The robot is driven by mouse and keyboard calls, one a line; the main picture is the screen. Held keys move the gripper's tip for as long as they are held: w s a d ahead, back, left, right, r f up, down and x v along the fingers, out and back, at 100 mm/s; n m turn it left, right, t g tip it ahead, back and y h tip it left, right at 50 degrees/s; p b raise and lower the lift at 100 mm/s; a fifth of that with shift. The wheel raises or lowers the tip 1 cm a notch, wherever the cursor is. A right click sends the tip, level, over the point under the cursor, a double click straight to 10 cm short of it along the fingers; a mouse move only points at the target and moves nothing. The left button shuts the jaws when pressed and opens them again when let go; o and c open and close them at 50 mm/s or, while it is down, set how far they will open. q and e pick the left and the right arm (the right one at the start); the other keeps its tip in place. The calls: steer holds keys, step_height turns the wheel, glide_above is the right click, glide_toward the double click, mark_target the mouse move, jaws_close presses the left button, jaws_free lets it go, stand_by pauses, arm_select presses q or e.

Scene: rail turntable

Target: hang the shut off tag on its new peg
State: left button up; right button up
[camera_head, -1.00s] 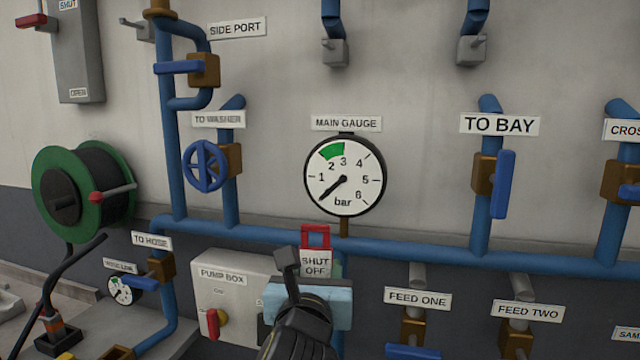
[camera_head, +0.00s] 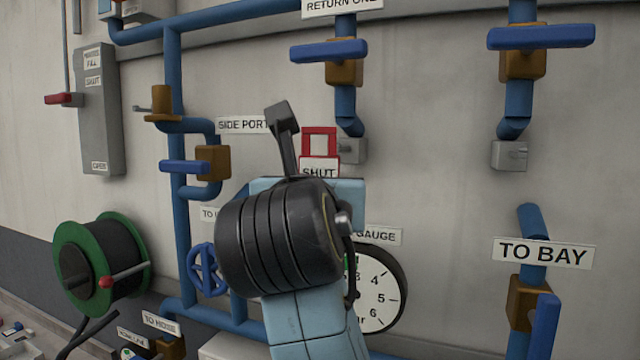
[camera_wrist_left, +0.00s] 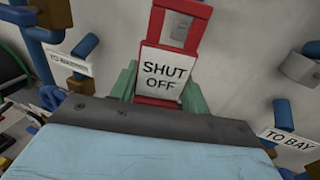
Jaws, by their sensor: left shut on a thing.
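The shut off tag (camera_head: 319,143) is a red frame with an open window above a white "SHUT OFF" label. My left gripper (camera_wrist_left: 165,90) is shut on the tag's lower part, with green fingers at either side of it in the left wrist view. The tag (camera_wrist_left: 166,68) is held about upright, window end up. In the head view my wrist hides the fingers and the lower label. The tag overlaps a grey block (camera_head: 352,150) on the wall; I cannot tell the gap between them. I cannot make out which fitting is the new peg. My right gripper is not in view.
Blue pipes with valves surround the tag: the return valve (camera_head: 329,51) above, the side port valve (camera_head: 212,162) to the left. The main gauge (camera_head: 384,292) is partly hidden behind my arm. Bare wall lies right of the grey block, before another block (camera_head: 510,155).

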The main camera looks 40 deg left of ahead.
arm_select(q)
steer(key=w+a+f, duration=0.1)
steer(key=w+a, duration=0.1)
steer(key=w, duration=0.7)
steer(key=shift+w+a+f+b, duration=0.15)
steer(key=shift+f+b, duration=0.1)
steer(key=shift+b, duration=0.15)
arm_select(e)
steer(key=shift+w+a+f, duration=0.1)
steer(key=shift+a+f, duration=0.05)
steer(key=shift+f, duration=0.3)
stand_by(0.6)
arm_select(q)
steer(key=o, duration=1)
